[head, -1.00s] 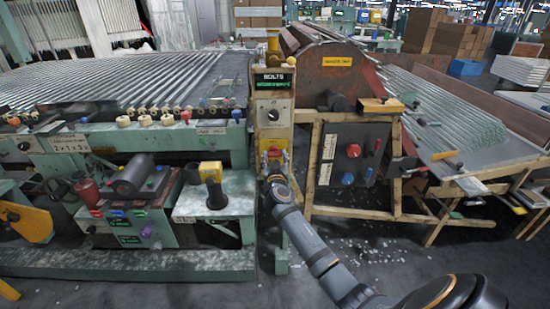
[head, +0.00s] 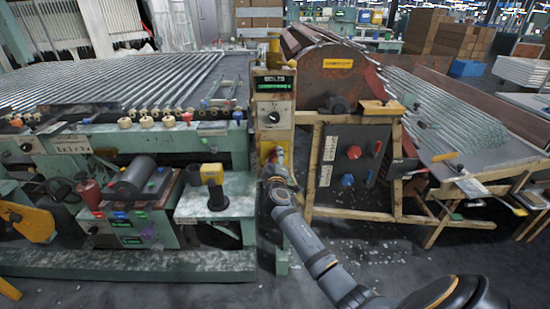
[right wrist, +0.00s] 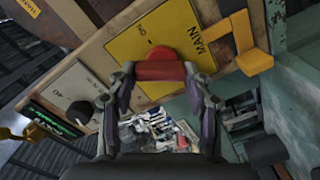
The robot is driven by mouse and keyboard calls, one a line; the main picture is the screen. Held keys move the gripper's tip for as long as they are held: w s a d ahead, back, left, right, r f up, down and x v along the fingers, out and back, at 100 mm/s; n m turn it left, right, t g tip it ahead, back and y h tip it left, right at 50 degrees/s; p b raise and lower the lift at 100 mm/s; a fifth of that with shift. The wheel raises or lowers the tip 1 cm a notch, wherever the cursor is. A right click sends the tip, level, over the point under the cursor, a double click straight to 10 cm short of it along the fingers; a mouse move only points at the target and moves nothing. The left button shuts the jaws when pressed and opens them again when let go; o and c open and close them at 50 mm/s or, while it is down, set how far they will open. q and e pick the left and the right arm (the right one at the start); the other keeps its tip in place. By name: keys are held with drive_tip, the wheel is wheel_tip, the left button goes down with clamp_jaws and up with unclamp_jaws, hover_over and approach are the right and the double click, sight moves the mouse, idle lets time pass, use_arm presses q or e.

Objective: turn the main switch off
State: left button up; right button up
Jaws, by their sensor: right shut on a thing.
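The main switch is a red handle (right wrist: 160,70) on a yellow plate (right wrist: 140,42) marked MAIN in the right wrist view. In the head view the plate sits low on the yellow post, mostly hidden by my right gripper (head: 277,160). In the right wrist view my right gripper (right wrist: 159,79) has its fingers on either side of the red handle and is shut on it. Some lettering on the plate shows, but the handle's exact setting is hard to read. My left gripper is not in view.
Above the switch, the post carries a dial (head: 273,115) and a green BOLTS display (head: 273,83). A green machine with a tube bed (head: 225,70) stands left. A dark panel with red and blue knobs (head: 348,180) is right, beside a rack of glass tubes (head: 440,110).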

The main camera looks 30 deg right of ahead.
drive_tip(key=n+p, duration=0.1)
drive_tip(key=n, duration=0.4)
drive_tip(key=shift+a+f, duration=0.1)
drive_tip(key=shift+n+p, duration=0.4)
drive_tip(key=shift+n, duration=0.3)
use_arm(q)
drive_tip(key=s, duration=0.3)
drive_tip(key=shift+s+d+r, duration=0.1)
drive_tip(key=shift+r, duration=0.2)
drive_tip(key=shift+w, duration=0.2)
use_arm(e)
drive_tip(key=shift+f, duration=0.1)
drive_tip(key=o, duration=1.1)
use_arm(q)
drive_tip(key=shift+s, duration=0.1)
use_arm(e)
drive_tip(key=shift+o, duration=0.3)
